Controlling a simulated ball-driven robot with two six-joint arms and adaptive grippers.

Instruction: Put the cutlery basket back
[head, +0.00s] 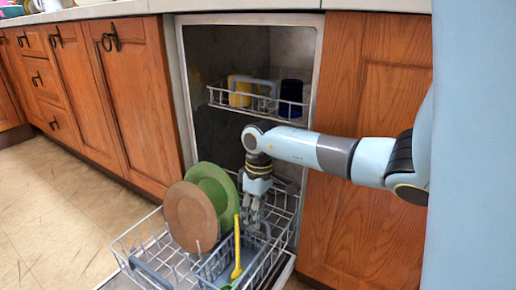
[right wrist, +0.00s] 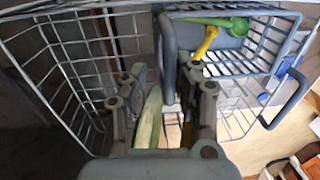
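The grey cutlery basket (head: 216,268) sits at the front right of the pulled-out lower dishwasher rack (head: 150,250). It holds a yellow utensil (head: 237,250) and a green one, which shows better in the right wrist view (right wrist: 215,22). My right gripper (head: 252,212) points down over the rack, just behind the basket. In the right wrist view its fingers (right wrist: 165,95) are apart, with the basket's dark grey handle (right wrist: 168,55) between or just beyond them, close to the right finger. I cannot tell whether they touch. My left gripper is out of view.
A brown plate (head: 191,216) and a green plate (head: 222,196) stand in the lower rack left of my gripper. The upper rack (head: 225,102) holds a yellow cup (head: 239,92) and a dark blue cup (head: 290,98). Floor at the left is clear.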

